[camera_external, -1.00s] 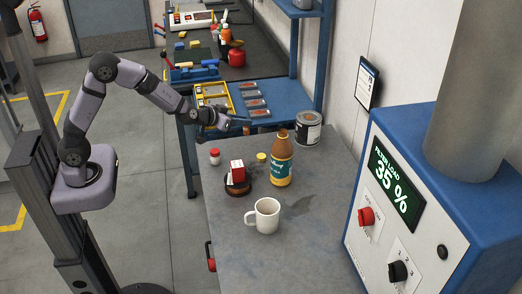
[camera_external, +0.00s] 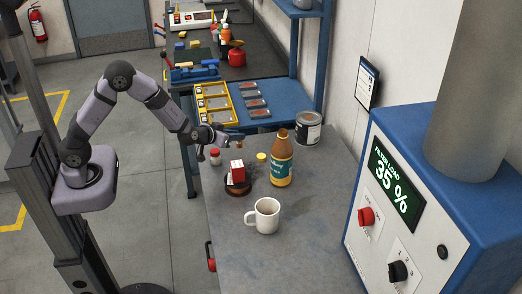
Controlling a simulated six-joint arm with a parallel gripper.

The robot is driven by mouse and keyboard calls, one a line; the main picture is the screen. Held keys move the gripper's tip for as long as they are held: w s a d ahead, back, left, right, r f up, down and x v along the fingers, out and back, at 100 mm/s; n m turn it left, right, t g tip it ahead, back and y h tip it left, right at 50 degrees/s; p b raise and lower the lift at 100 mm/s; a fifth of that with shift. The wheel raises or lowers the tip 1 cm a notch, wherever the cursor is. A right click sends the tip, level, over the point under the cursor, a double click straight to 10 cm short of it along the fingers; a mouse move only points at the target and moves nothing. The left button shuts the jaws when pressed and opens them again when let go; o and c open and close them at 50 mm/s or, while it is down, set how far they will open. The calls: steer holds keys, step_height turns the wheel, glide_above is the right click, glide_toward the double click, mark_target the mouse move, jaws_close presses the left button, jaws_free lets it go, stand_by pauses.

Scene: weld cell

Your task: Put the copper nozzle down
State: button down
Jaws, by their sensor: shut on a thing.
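A white mug (camera_external: 264,216) stands nearer. A yellow tray (camera_external: 213,103) lies behind.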

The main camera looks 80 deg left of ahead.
steer(key=shift+f+p, duration=0.4)
steer(key=shift+f, duration=1.75)
steer(key=shift+f, duration=0.1)
steer(key=shift+f, duration=0.1)
steer(key=c, duration=1.6)
jaws_free()
steer(key=shift+c, duration=0.2)
steer(key=shift+d+r, duration=0.1)
steer(key=shift+r, duration=0.15)
steer(key=b+v, duration=0.2)
steer(key=v, duration=1)
steer(key=shift+s+f, duration=0.1)
